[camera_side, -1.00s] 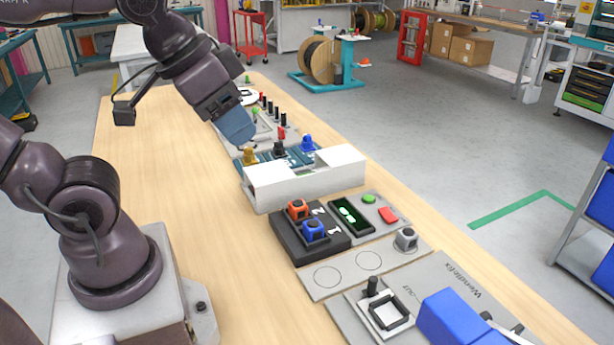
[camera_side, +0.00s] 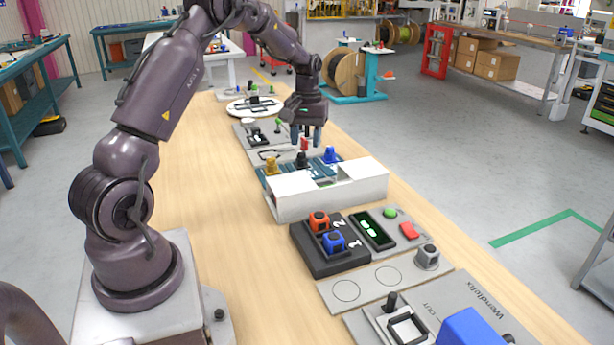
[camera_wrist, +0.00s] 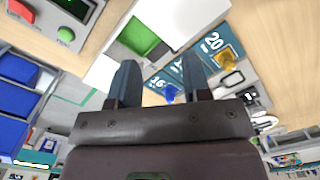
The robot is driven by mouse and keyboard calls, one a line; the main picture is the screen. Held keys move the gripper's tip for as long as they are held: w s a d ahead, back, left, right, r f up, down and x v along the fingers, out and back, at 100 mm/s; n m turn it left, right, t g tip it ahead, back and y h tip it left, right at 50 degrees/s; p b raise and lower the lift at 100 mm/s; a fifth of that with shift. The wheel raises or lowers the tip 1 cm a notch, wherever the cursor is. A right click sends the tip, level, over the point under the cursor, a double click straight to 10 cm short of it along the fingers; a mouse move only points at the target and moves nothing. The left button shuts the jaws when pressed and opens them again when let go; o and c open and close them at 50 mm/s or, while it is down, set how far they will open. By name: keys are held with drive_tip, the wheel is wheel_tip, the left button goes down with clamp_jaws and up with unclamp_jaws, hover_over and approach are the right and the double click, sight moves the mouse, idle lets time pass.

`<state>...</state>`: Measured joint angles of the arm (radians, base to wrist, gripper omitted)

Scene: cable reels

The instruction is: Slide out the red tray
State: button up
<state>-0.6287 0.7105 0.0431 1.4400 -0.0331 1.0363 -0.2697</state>
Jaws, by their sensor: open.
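A white housing (camera_side: 345,191) stands on the bench, and teal trays (camera_side: 263,180) with numbers show at its far side. A red knob (camera_side: 304,144) on a dark base is in the middle, between a yellow knob (camera_side: 271,164) and a blue knob (camera_side: 330,154). No tray in view is red itself. My gripper (camera_side: 307,137) is open, pointing down at the red knob; contact cannot be told. In the wrist view, the yellow knob (camera_wrist: 229,60) and blue knob (camera_wrist: 171,93) show beyond and between the fingers; the red knob is hidden there.
A black block (camera_side: 312,259) with orange and blue cubes and a panel with a red button (camera_side: 408,231) stand in front of the housing. A white round plate (camera_side: 254,107) and other fixtures lie behind. The bench's left side is clear.

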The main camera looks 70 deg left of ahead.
drive_tip(key=w+a+f+n, duration=0.3)
drive_tip(key=a+f+n, duration=0.1)
drive_tip(key=a, duration=0.4)
drive_tip(key=f, duration=1.1)
drive_tip(key=shift+w+d+f, duration=0.1)
drive_tip(key=shift+w+f, duration=0.1)
drive_tip(key=shift+f, duration=0.2)
